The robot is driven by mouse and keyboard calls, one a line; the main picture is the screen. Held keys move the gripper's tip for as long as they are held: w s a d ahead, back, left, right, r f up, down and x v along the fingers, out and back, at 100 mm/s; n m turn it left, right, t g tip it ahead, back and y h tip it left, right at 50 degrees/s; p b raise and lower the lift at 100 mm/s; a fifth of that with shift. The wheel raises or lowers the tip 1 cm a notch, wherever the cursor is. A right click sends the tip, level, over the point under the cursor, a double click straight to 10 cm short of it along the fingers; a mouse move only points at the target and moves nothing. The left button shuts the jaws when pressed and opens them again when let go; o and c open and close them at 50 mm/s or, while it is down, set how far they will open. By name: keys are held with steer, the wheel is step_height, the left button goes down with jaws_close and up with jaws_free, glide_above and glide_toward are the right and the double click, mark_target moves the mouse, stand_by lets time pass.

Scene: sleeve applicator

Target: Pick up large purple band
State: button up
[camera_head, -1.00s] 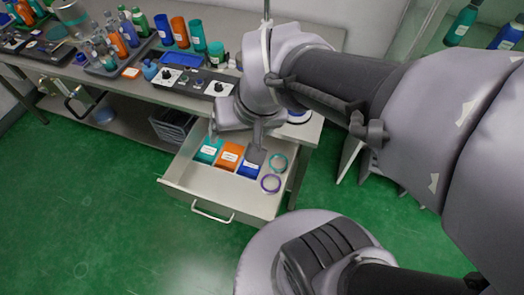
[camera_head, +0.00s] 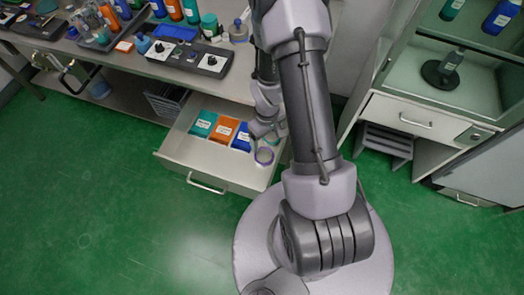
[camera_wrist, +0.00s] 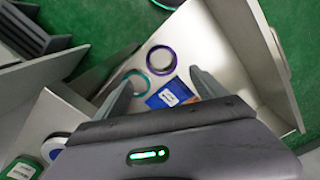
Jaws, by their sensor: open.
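The large purple band (camera_head: 264,164) lies flat in the open drawer, near its right side. It also shows in the wrist view (camera_wrist: 175,63), beside a blue bin. My gripper (camera_head: 262,136) is above the right part of the drawer, pointing down. In the wrist view my gripper (camera_wrist: 160,78) has its fingers spread and nothing between them. The purple band appears ahead of the fingertips, between their directions, apart from them. A teal band (camera_wrist: 148,80) lies next to it, partly covered by the left finger.
The open drawer (camera_head: 180,147) also holds teal (camera_head: 203,123), orange (camera_head: 224,129) and blue (camera_head: 241,138) labelled bins, left of the bands. Drawer walls surround them. The bench above carries bottles and a control panel (camera_head: 188,58). A white cabinet (camera_head: 395,112) stands at right.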

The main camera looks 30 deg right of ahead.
steer(key=b, duration=0.2)
glide_above(264, 158)
steer(key=f, duration=0.7)
steer(key=shift+s+d+f, duration=0.2)
steer(key=shift+f, duration=0.15)
steer(key=f+b, duration=0.2)
steer(key=f, duration=0.1)
steer(key=f+b, duration=0.1)
steer(key=f, duration=0.1)
steer(key=shift+w+a+f, duration=0.2)
steer(key=shift+w+a, duration=0.05)
steer(key=shift+w, duration=0.05)
steer(key=shift+r, duration=0.15)
steer(key=c, duration=1.1)
